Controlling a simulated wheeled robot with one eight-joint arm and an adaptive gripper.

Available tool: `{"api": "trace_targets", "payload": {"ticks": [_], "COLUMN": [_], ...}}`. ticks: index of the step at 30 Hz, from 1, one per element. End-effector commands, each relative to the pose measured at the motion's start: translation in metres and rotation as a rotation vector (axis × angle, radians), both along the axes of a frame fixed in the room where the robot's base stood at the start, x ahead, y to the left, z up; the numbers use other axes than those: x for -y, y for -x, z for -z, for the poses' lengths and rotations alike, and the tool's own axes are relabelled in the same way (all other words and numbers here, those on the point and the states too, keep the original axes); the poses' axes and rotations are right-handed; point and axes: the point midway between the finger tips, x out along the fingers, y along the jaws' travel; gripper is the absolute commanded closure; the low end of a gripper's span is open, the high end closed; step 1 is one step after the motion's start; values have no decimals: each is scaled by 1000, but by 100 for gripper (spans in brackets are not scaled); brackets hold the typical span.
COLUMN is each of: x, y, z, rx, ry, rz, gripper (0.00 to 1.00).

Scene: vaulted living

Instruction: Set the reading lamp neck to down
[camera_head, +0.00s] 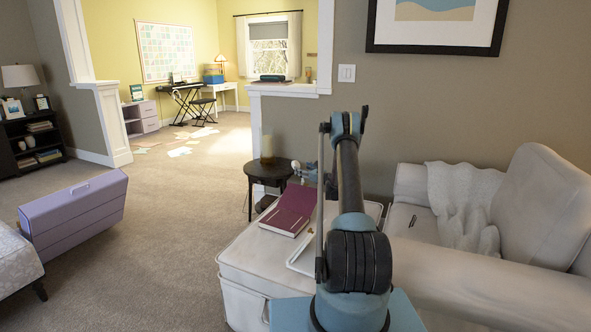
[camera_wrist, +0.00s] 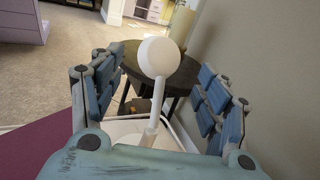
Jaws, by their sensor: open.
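The reading lamp (camera_wrist: 159,58) shows in the wrist view as a round white head on a thin white neck (camera_wrist: 154,122). The head is raised above the neck, which leans slightly. My gripper (camera_wrist: 157,95) is open, with one blue-grey finger on each side of the lamp. I see gaps between both fingers and the lamp head. The palm hides the bottom of the lamp. In the head view, my arm hides most of the gripper and lamp, above the light-coloured chest beside the armchair.
A maroon book (camera_head: 290,211) lies on the light chest (camera_head: 235,258). A dark round table (camera_head: 268,168) with a pale cylinder (camera_head: 267,148) stands behind. The armchair (camera_head: 500,270) is at right, close to the wall. Carpet is open at left, near a purple box (camera_head: 78,215).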

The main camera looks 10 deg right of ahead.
Motion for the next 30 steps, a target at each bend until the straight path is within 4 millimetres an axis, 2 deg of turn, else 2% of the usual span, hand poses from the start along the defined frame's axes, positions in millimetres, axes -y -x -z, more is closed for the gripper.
{"api": "trace_targets", "payload": {"ticks": [6, 12, 18, 26, 30], "x": [-22, -35, -41, -41, -41], "y": [-32, -52, -60, -61, -61], "z": [0, 0, 0, 0, 0], "rx": [0, 0, 0, 0, 0], "ry": [0, 0, 0, 0, 0], "rz": [-2, 0, 0, 0, 0], "gripper": [31, 31, 31, 31, 60]}}
